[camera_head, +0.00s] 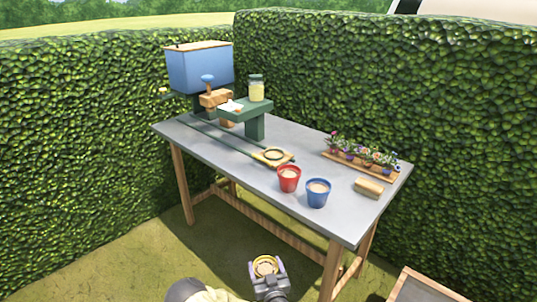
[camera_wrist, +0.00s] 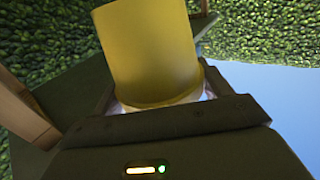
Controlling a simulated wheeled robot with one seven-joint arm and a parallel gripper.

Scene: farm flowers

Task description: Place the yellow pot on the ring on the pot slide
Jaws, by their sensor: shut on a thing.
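The yellow pot (camera_wrist: 150,50) fills the middle of the wrist view, held between the fingers of my gripper (camera_wrist: 160,98). In the head view, the pot (camera_head: 265,265) shows from above with a tan filling, and my gripper (camera_head: 267,270) is shut around it. It is low, in front of the table and clear of it. The pot slide (camera_head: 272,156) is a small yellowish plate with a dark ring on it, at the end of two rails on the table. No pot stands on the ring.
A red pot (camera_head: 289,180) and a blue pot (camera_head: 318,193) stand on the grey table (camera_head: 215,143) close to the slide. A flower tray (camera_head: 360,164) and a wooden block (camera_head: 369,187) are at right. A blue hopper (camera_head: 199,69) and green stand (camera_head: 255,123) with a jar (camera_head: 256,90) are behind.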

